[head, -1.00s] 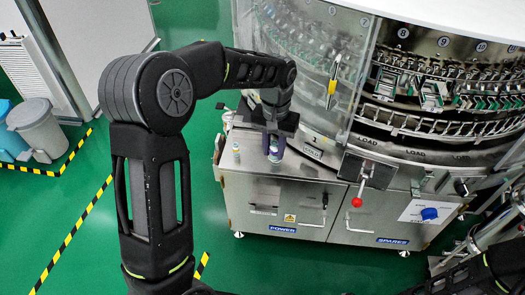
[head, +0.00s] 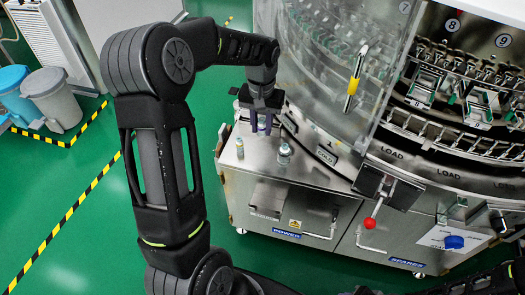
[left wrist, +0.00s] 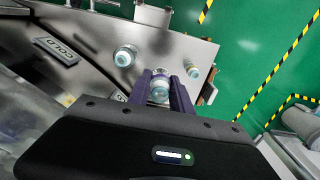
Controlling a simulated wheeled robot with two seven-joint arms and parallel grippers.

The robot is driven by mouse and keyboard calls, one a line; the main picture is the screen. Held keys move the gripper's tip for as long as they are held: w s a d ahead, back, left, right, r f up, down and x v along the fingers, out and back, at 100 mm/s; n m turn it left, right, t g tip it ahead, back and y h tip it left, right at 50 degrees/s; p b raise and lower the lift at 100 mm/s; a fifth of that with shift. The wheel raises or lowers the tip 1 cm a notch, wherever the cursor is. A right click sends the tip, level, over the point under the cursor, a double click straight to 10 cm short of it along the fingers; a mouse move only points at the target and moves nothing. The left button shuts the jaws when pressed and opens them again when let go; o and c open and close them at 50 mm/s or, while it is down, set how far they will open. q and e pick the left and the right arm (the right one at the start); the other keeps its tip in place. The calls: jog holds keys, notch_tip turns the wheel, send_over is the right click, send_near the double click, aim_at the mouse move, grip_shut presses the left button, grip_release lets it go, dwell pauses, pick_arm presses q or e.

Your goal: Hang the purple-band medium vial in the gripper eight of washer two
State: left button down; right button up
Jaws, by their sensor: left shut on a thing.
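My left gripper (head: 262,124) is above the back of the steel cabinet top at the washer's left side. Its purple fingers are shut on a vial, which shows between the fingertips in the left wrist view (left wrist: 160,90) with a pale blue-white top. Another vial (head: 284,154) stands on the cabinet top to the right, and a smaller vial (head: 240,148) to the left. The washer's metal clips (head: 424,85) hang below the number eight label (head: 453,25). My right gripper is out of view.
A clear door panel (head: 335,60) with a yellow-banded handle (head: 354,82) stands between my left gripper and the numbered clips. A red-knobbed lever (head: 370,223) sticks out at the front. Green floor is free on the left, with grey and blue bins (head: 52,98) farther off.

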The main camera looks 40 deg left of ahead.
pick_arm(q)
notch_tip(320, 180, down, 6)
jog(key=shift+r, duration=0.2)
jog(key=shift+f+b, duration=0.3)
jog(key=shift+f, duration=1.55)
jog(key=shift+f, duration=0.15)
jog(key=c, duration=1.2)
grip_release()
jog(key=shift+o, duration=0.2)
notch_tip(320, 180, up, 12)
jog(key=shift+r+p, duration=0.2)
jog(key=shift+p, duration=0.25)
jog(key=shift+c, duration=0.2)
